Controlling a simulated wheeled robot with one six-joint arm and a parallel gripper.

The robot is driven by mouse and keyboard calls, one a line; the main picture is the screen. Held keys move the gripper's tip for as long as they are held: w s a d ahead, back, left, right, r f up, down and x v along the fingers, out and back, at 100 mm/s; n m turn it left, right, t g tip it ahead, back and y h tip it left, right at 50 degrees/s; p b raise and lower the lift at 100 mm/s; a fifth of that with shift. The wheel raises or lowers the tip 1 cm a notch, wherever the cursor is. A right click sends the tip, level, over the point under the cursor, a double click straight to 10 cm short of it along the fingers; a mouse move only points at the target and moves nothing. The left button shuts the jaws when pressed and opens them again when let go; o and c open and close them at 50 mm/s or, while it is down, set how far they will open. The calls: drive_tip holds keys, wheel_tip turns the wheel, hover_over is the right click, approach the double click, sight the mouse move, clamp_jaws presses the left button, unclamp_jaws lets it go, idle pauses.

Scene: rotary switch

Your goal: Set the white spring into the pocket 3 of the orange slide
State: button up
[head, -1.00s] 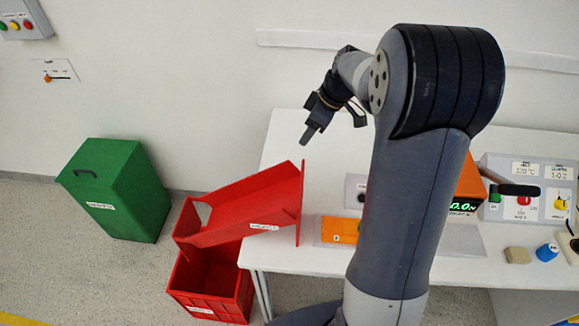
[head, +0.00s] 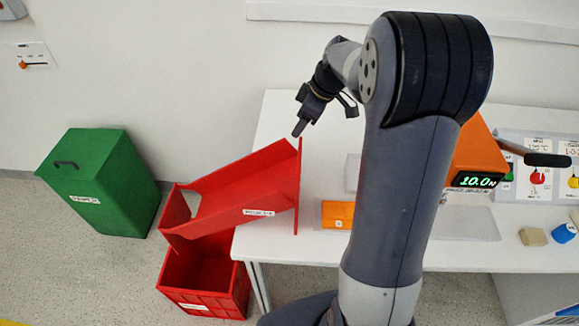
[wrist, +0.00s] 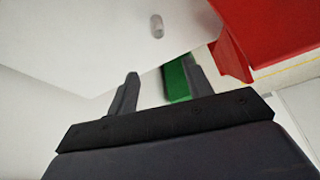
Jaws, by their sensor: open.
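A small pale grey-white cylinder (wrist: 157,26), which looks like the white spring, is on the white surface in the wrist view, beyond my fingertips and apart from them. I cannot make it out in the head view. My gripper (head: 325,117) is open and empty, above the left part of the table; its two spread fingers also show in the wrist view (wrist: 162,78). A low orange block (head: 338,214), perhaps the orange slide, lies near the table's front edge. My arm hides its right side, and its pockets cannot be told apart.
A red chute (head: 240,190) leans over the table's left edge, above a red crate (head: 205,300). A green bin (head: 100,185) stands on the floor at left. An orange box with a lit display (head: 478,160) stands behind my arm. Small blocks (head: 533,236) lie at right.

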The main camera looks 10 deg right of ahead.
drive_tip(key=x, duration=0.5)
drive_tip(key=b+x, duration=0.1)
drive_tip(key=x, duration=0.1)
drive_tip(key=shift+s+d+f, duration=0.25)
drive_tip(key=shift+d+f, duration=0.1)
drive_tip(key=shift+f, duration=0.05)
drive_tip(key=x, duration=0.5)
drive_tip(key=shift+s+d+f, duration=0.1)
drive_tip(key=shift+s+f, duration=0.15)
drive_tip(key=shift+f, duration=0.2)
clamp_jaws()
